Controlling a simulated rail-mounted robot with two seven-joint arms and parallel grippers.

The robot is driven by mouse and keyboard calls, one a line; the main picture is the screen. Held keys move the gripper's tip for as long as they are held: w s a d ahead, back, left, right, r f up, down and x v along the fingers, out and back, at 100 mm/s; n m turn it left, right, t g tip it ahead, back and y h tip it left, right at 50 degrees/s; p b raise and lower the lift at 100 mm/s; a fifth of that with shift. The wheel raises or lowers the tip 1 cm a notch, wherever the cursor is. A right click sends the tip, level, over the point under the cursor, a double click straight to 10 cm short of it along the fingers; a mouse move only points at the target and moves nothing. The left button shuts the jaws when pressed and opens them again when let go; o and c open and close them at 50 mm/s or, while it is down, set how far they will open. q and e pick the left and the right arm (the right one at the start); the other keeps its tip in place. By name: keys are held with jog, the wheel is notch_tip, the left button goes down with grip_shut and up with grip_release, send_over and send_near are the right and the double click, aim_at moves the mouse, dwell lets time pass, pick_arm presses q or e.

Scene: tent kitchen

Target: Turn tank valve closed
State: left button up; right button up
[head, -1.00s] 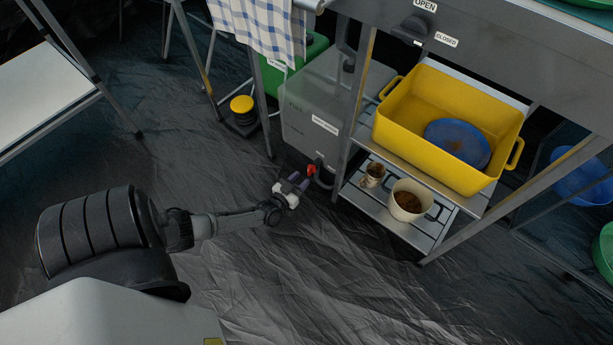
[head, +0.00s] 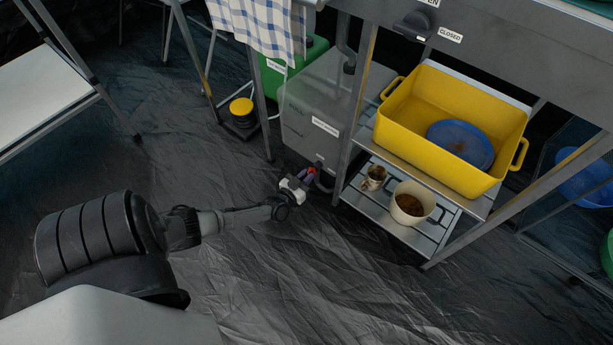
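The pale translucent tank (head: 302,110) stands on the floor beside the shelf unit, with a white label on its front. A dark knob (head: 412,26) on the counter front sits between an OPEN label, partly cut off, and a CLOSED label (head: 450,34). My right gripper is out of view.
A yellow tub (head: 400,115) with a blue plate (head: 460,145) stands on the shelf. Below it are a mug (head: 374,178) and a pot (head: 410,204). Table legs and a checked towel (head: 262,25) are near the tank.

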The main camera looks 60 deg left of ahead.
pick_arm(q)
grip_shut()
jog(key=m+p, duration=0.2)
jog(key=m, duration=0.4)
jog(key=m+p, duration=0.2)
jog(key=m, duration=0.3)
jog(key=m+p, duration=0.2)
jog(key=m, duration=0.4)
jog(key=shift+w+d+f+m, duration=0.1)
jog(key=shift+d+f+m, duration=0.15)
jog(key=shift+m, duration=0.35)
dwell(0.4)
jog(key=shift+o, duration=2.4)
grip_release()
